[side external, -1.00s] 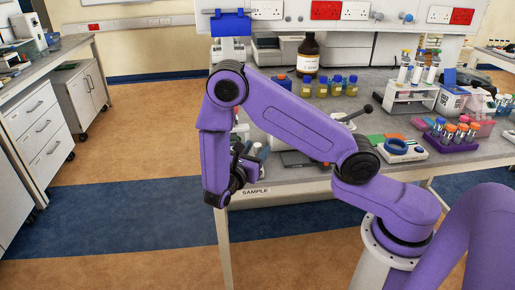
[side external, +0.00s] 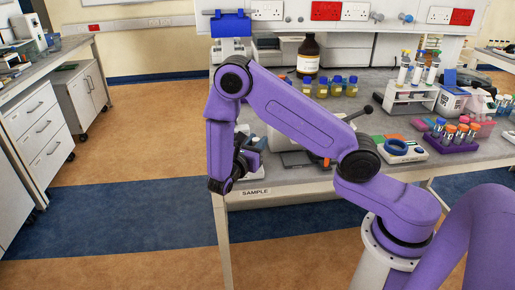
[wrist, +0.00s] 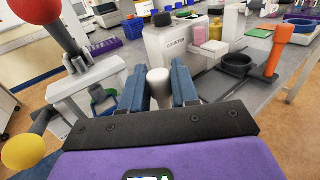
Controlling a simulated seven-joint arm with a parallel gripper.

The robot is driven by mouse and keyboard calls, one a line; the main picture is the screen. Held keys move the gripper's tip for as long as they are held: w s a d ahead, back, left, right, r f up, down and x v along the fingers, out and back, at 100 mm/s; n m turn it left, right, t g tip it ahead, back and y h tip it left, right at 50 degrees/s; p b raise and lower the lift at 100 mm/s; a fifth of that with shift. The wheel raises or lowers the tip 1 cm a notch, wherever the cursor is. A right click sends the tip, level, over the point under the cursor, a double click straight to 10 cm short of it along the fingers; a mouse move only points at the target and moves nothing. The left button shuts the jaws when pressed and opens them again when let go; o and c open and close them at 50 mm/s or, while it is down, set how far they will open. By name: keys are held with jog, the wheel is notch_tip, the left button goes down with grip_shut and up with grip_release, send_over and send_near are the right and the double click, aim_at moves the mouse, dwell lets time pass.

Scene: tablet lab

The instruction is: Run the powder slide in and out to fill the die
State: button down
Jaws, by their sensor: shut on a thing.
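My gripper (wrist: 158,74) has its two blue fingers on either side of a pale, round-topped knob (wrist: 158,88) and is shut on it. The knob looks like the powder slide's handle, but the slide's body below it is hidden by the fingers and my wrist. A white device marked COUNTER (wrist: 182,46) stands just beyond the fingers. I cannot make out the die or its fill. In the side view my gripper (side external: 246,162) is at the bench's front left, above the SAMPLE label, and the arm hides most of the apparatus there.
A red ball-ended lever (wrist: 42,12) and a white frame (wrist: 88,82) stand close on the left, with a yellow ball (wrist: 25,151) nearer. An orange handle (wrist: 276,52) and dark dish (wrist: 237,65) are at right. Several bottles (side external: 337,85) stand behind.

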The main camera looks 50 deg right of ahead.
jog(key=shift+w+d, duration=0.6)
jog(key=shift+w, duration=0.05)
jog(key=c, duration=1)
grip_release()
jog(key=s+a, duration=0.1)
jog(key=a, duration=0.4)
jog(key=s+a, duration=0.1)
jog(key=a, duration=0.5)
jog(key=s+a, duration=0.1)
jog(key=a, duration=0.5)
jog(key=shift+s, duration=0.2)
jog(key=shift+o, duration=0.4)
